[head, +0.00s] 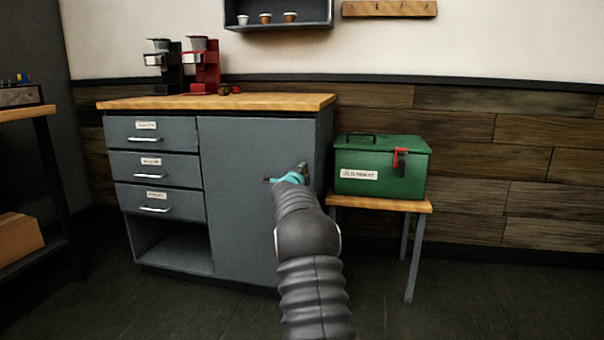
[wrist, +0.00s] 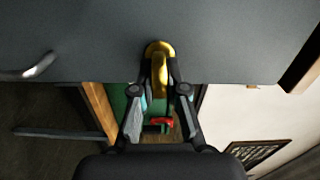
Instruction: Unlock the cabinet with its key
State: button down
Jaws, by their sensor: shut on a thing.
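The grey cabinet (head: 240,170) has a large plain door on its right side, and the door looks closed. My gripper (head: 288,176) is at the right part of this door in the head view, its tips small and partly hidden by my arm. In the wrist view my gripper (wrist: 160,82) is shut on a brass-coloured piece, which looks like the key (wrist: 160,68). A rounded brass part shows at its far end against the grey cabinet face (wrist: 90,35). I cannot tell how deep the key sits in a lock or how far it is turned.
A green toolbox (head: 375,168) with a red latch stands on a small wooden table (head: 420,205) right of the cabinet. Two brewers (head: 203,70) stand on top. The dark floor (head: 450,295) at the front right is clear.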

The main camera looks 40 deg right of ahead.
jog(key=shift+m, duration=0.4)
jog(key=c, duration=1.2)
grip_release()
jog(key=shift+a, duration=0.1)
jog(key=v, duration=1.2)
